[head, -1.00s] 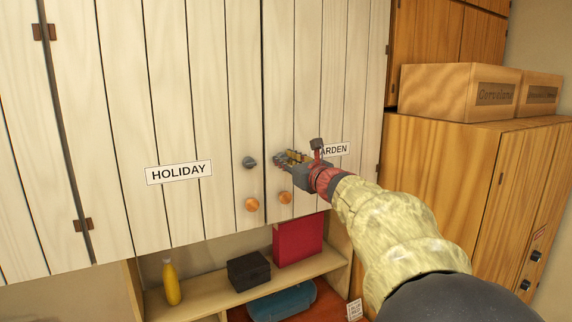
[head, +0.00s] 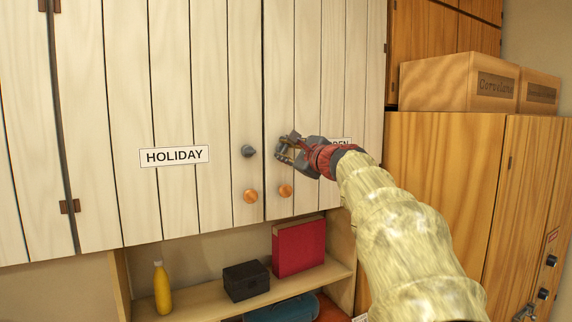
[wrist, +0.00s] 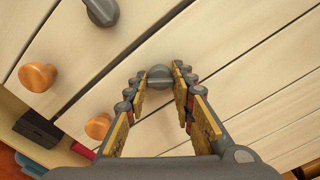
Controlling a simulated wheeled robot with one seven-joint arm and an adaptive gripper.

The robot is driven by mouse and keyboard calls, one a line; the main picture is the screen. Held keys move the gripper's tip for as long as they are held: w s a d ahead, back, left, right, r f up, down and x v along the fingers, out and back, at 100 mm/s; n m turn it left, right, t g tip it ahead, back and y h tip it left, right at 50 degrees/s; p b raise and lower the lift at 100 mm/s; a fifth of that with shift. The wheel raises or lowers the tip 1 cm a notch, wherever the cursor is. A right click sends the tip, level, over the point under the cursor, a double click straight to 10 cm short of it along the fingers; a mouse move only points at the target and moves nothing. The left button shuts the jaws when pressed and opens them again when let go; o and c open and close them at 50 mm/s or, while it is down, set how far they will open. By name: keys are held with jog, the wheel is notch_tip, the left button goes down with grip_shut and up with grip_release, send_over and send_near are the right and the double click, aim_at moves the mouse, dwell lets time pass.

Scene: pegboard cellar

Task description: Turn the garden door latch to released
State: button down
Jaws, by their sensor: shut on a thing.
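The garden door (head: 310,75) is the right one of two pale plank cupboard doors. Its label (head: 341,143) is partly hidden behind my gripper. My gripper (head: 283,150) is at the left edge of this door, above its orange knob (head: 286,190). In the wrist view the grey garden door latch (wrist: 160,76) sits between the two fingertips, and my gripper (wrist: 160,80) is shut on it. The head view mostly hides this latch behind the fingers. I cannot tell which way its grip points.
The door labelled HOLIDAY (head: 174,156) has its own grey latch (head: 248,151) and orange knob (head: 250,196) just left of my gripper. Below is a shelf with a yellow bottle (head: 161,287), a black box (head: 246,281) and a red binder (head: 299,247). Cardboard boxes (head: 445,84) stand at right.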

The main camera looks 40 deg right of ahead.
jog(key=n+b, duration=0.4)
jog(key=shift+f, duration=0.25)
jog(key=shift+r+n+b, duration=0.1)
jog(key=shift+n+b, duration=1.2)
jog(key=shift+n, duration=0.2)
jog(key=c, duration=1.5)
grip_release()
jog(key=shift+r, duration=0.1)
jog(key=v, duration=1.2)
